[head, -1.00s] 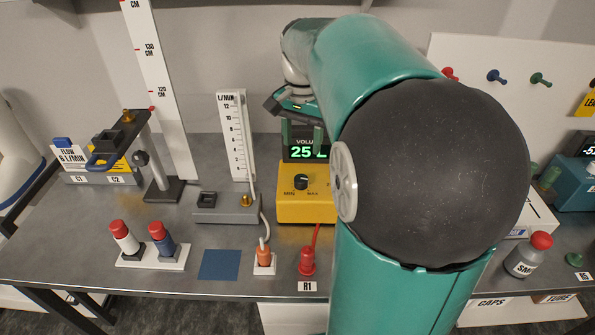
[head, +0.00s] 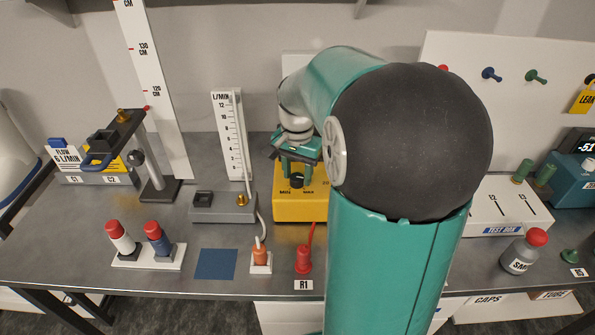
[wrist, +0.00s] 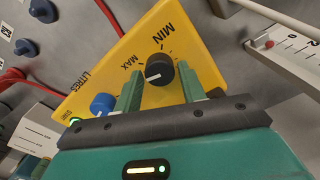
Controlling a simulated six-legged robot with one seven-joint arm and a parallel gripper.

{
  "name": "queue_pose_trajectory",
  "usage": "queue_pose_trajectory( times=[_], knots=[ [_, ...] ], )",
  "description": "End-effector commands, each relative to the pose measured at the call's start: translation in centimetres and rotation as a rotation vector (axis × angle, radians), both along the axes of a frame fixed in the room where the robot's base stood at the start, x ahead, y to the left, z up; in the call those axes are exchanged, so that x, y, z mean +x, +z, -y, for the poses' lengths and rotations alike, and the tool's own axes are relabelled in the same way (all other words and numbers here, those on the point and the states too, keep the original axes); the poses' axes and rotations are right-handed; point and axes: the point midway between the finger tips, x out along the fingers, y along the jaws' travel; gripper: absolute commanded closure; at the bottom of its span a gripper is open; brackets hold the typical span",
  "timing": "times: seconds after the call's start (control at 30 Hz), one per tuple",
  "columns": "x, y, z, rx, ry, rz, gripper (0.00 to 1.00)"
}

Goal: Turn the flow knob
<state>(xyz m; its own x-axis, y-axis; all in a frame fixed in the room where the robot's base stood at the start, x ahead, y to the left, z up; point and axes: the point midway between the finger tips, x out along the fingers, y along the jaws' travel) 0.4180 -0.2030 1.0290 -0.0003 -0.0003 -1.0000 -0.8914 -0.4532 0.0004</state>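The black flow knob (head: 297,181) is on the front of the yellow pump box (head: 291,210), between MIN and MAX markings. In the wrist view the knob (wrist: 158,70) has a white pointer line and lies between and just beyond my two green fingertips. My gripper (head: 298,170) points down at the knob from above, with a finger on each side. My gripper (wrist: 160,78) is open, with a visible gap on both sides of the knob. I cannot tell how far the tips are above the panel.
A blue button (wrist: 102,104) sits on the yellow box near one finger. The flow meter (head: 229,135) with its grey base (head: 222,207) stands close to the left.

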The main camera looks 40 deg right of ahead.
Motion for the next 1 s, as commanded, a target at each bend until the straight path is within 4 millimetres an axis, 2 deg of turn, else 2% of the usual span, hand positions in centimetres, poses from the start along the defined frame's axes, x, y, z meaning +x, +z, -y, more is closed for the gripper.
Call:
queue_pose_trajectory(
  times=[0.03, 0.13, 0.17, 0.57, 1.0],
  knots=[
    [0.0, 0.02, 0.0, 0.0, 0.0, 0.0, 0.7],
    [-0.01, 0.02, 0.0, 0.0, 0.0, 0.0, 0.89],
    [-0.01, 0.03, 0.0, 0.0, 0.0, 0.0, 0.91],
    [0.01, 0.04, 0.0, 0.0, 0.072, 0.0, 0.91],
    [0.08, 0.04, -0.02, -0.001, 0.359, 0.0, 0.91]
  ],
)
